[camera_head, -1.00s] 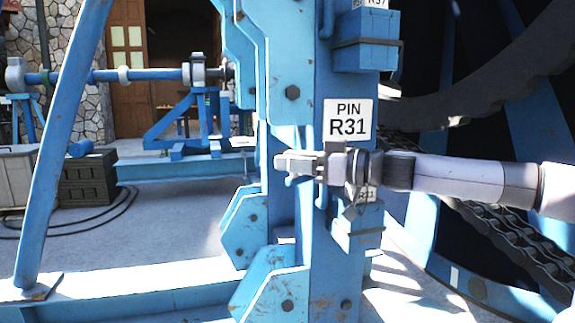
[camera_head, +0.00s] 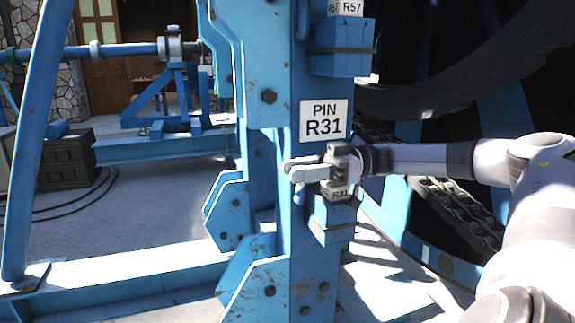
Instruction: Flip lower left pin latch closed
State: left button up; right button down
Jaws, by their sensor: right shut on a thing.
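My right gripper (camera_head: 300,171) reaches in from the right, its fingers pointing left across the blue post (camera_head: 285,235), just below the white "PIN R31" label (camera_head: 324,120). It is shut on the pin latch there, which its fingers and body mostly hide. A small tag marked R31 (camera_head: 340,192) shows just under the gripper, above a blue block (camera_head: 333,220) on the post. I cannot tell the latch's angle. My left gripper is not in view.
Another blue block (camera_head: 342,48) with an R57 tag (camera_head: 350,8) sits higher on the post. A large dark reel and a chain (camera_head: 455,208) lie behind my right arm. A slanted blue bar (camera_head: 38,140) stands at left. Concrete floor is open between them.

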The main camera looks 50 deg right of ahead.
jog(key=shift+d+r, duration=0.2)
jog(key=shift+r, duration=0.3)
jog(key=c, duration=0.9)
grip_release()
jog(key=shift+o, duration=0.6)
jog(key=shift+s, duration=0.1)
jog(key=shift+f, duration=0.15)
jog(key=shift+f, duration=0.1)
jog(key=shift+s+d, duration=0.2)
jog(key=shift+d, duration=0.05)
jog(key=b+v, duration=0.1)
jog(key=v, duration=0.5)
jog(key=shift+d, duration=0.25)
jog(key=shift+s, duration=0.1)
